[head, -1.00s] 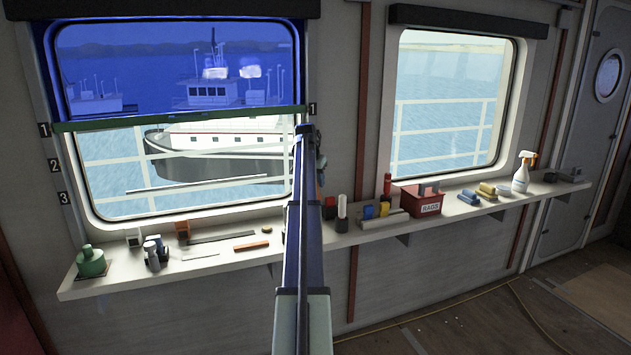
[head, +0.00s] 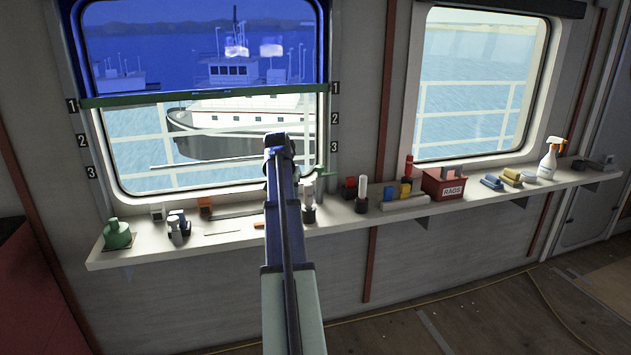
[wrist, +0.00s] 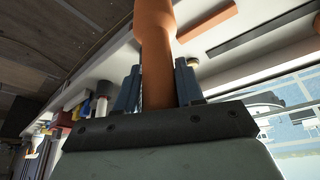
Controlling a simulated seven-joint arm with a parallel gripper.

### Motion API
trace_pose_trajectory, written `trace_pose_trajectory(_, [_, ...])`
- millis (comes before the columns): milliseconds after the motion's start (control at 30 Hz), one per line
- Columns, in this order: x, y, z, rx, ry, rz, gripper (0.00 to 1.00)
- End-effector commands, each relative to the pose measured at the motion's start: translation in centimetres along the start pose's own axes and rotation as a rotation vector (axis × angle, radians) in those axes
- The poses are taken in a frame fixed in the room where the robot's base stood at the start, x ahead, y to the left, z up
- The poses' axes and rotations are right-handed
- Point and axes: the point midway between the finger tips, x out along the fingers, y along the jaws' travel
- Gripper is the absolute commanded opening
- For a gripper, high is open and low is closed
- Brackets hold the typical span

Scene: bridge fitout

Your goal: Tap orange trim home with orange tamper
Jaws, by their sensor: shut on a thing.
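My gripper (wrist: 159,86) is shut on the orange tamper (wrist: 155,42), which stands out from between the blue-grey fingers in the wrist view. A flat orange bar, which looks like the orange trim (wrist: 208,22), lies on the white shelf past the tamper, apart from it in the picture. A dark strip (wrist: 262,33) lies beside the bar. In the head view my arm reaches over the shelf toward the left window and covers the tamper and most or all of the bar. I cannot tell how high the tamper is above the shelf.
The shelf (head: 140,246) runs under both windows. On its left stand a green container (head: 117,234), a grey-and-blue item (head: 178,228) and an orange block (head: 205,207). Right of my arm are a red rags box (head: 444,184), sponges and a spray bottle (head: 550,158).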

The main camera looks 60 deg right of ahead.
Motion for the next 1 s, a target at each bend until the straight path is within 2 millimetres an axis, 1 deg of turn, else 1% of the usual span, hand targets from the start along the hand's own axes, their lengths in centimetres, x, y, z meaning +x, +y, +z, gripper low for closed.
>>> trace_pose_trajectory(33, [-0.4, -1.6, 1.9, -0.026, 0.002, -0.011, 0.0])
trace_pose_trajectory(200, [-1.6, -6.4, 6.4, -0.103, 0.004, -0.044, 0.0])
trace_pose_trajectory(400, [-3.0, -11.5, 11.5, -0.191, 0.006, -0.081, 0.0])
trace_pose_trajectory(700, [-5.3, -18.3, 19.2, -0.322, 0.01, -0.137, 0.0])
trace_pose_trajectory(1000, [-7.9, -24.1, 26.9, -0.453, 0.014, -0.192, 0.0])
